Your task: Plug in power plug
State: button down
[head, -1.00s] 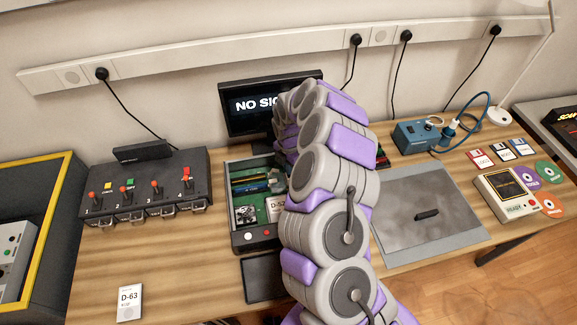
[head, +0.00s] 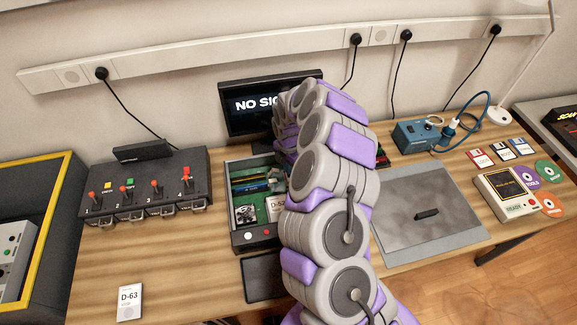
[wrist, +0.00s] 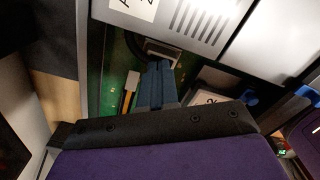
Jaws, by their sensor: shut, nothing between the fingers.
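In the wrist view my gripper (wrist: 160,78) shows as two blue-grey fingers pressed together, with nothing seen between them. The fingertips are at or very near a pale grey connector (wrist: 163,50) over a green circuit board (wrist: 113,75); I cannot tell whether they touch it. A dark cable (wrist: 136,42) curves beside the connector. I cannot tell for sure whether this connector is the power plug. In the head view the gripper is hidden behind my arm, which reaches over the open computer case (head: 234,220).
A silver vented box (wrist: 185,22) sits close above the fingers in the wrist view. The monitor (head: 262,104) reads "NO SIG…", partly covered by my arm. A switch box (head: 145,186) stands left, a blue device (head: 416,136) right. A grey mat (head: 425,245) holds a small black piece (head: 427,214).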

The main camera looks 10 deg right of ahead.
jog(key=shift+f+b, duration=0.4)
jog(key=shift+f, duration=0.35)
dwell(1.0)
jog(key=shift+r, duration=0.15)
jog(key=shift+r+p, duration=0.75)
jog(key=shift+r, duration=2.6)
jog(key=s+a+r+m+y, duration=0.1)
jog(key=s+a+r+m, duration=0.3)
jog(key=s+r, duration=0.45)
jog(key=s+a+r+m, duration=0.1)
jog(key=s+r+m, duration=0.4)
jog(key=s+r, duration=0.4)
jog(key=s+d+r+m+g, duration=0.1)
jog(key=s+d+r+m, duration=0.1)
jog(key=s+m, duration=0.5)
jog(key=s+d+r+m+h, duration=0.1)
jog(key=s+m, duration=0.7)
jog(key=s, duration=0.9)
jog(key=shift+s+d+r+g, duration=0.35)
jog(key=shift+d+r+g, duration=0.05)
jog(key=shift+d+r, duration=0.55)
